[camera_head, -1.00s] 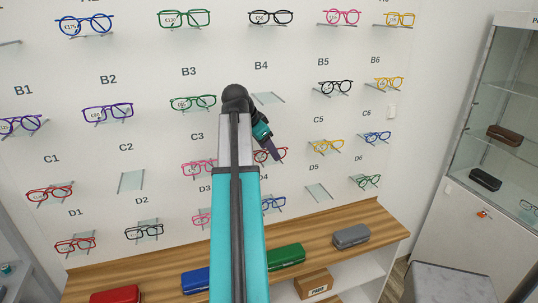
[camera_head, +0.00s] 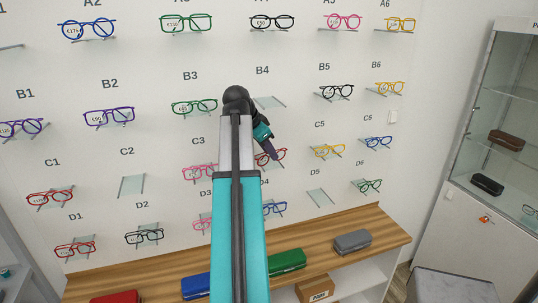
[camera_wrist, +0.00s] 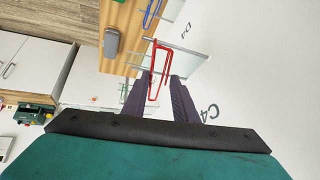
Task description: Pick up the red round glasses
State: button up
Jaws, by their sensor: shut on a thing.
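A pair of red glasses (camera_head: 281,154) is at the C4 place on the white display wall, partly hidden behind my arm and fingers in the head view. My gripper (camera_wrist: 159,82) is shut on these red glasses; in the wrist view the red frame (camera_wrist: 153,92) shows nearly edge-on between the two dark fingers. The frame is still beside its small glass shelf (camera_wrist: 188,66); I cannot tell whether it touches it. The lens shape is not clear from here. Other red glasses sit at C1 (camera_head: 50,198) and D1 (camera_head: 75,249).
Yellow glasses (camera_head: 329,151) at C5 and blue glasses (camera_head: 273,208) at D4 are close by. Below is a wooden counter (camera_head: 385,226) with a green case (camera_head: 287,262) and a grey case (camera_head: 352,242). A glass cabinet (camera_head: 504,110) stands at the right.

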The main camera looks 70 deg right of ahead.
jog(key=shift+r, duration=0.2)
jog(key=shift+w+a+r, duration=0.1)
jog(key=shift+a, duration=0.1)
jog(key=w+a+b, duration=0.2)
jog(key=w+a, duration=0.1)
jog(key=a, duration=0.5)
jog(key=w+a+b, duration=0.3)
jog(key=a, duration=0.5)
jog(key=shift+w+a, duration=0.15)
jog(key=shift+w, duration=0.2)
jog(key=shift+s, duration=0.1)
